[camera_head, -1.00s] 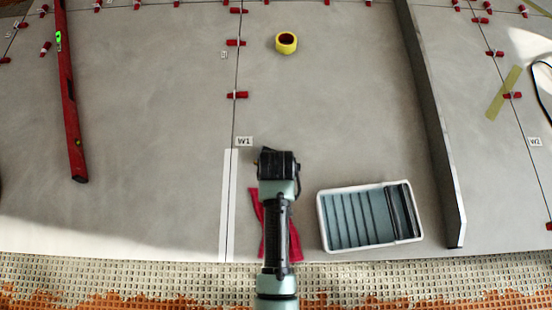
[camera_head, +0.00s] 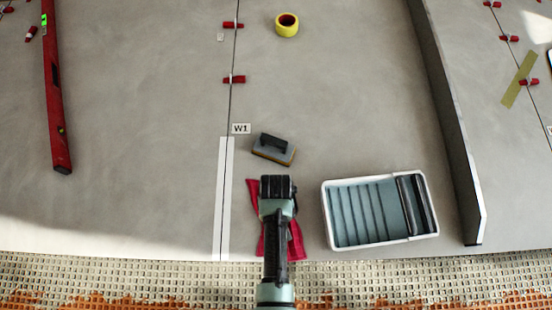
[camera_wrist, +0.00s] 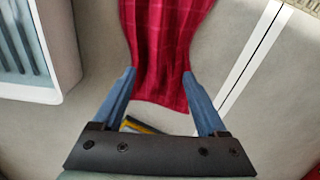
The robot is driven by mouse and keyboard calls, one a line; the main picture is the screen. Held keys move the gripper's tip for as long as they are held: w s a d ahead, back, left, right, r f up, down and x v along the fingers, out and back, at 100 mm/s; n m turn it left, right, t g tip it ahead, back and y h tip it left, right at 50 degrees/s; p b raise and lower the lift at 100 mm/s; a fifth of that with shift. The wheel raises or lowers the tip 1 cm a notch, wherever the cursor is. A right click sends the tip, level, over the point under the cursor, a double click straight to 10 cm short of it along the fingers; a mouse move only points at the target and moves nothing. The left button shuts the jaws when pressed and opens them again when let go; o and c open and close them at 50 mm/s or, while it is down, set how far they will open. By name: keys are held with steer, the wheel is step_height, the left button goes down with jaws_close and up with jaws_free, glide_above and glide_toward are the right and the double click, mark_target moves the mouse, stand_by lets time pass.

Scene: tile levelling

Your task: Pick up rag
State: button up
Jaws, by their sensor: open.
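The red rag (camera_head: 297,243) lies on the grey tile floor near its front edge, partly hidden under my arm in the head view. In the wrist view the checked red rag (camera_wrist: 168,45) runs down from the top edge, and its near end lies between my blue fingers. My gripper (camera_wrist: 158,75) is open, with one finger on each side of the rag. The rag looks flat on the floor; I cannot tell how high the fingers are above it. In the head view my gripper (camera_head: 277,190) is over the rag, its fingers hidden.
A float (camera_head: 272,150) lies just beyond my gripper. A white-rimmed tray (camera_head: 330,225) stands close on the right, and a long straightedge (camera_head: 447,130) lies beyond it. White strips (camera_head: 223,200) lie to the left. A red level (camera_head: 57,110) and yellow tape roll (camera_head: 287,25) are farther off.

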step_height(320, 180, down, 5)
steer(key=b, duration=0.5)
steer(key=shift+s, duration=0.15)
jaws_close()
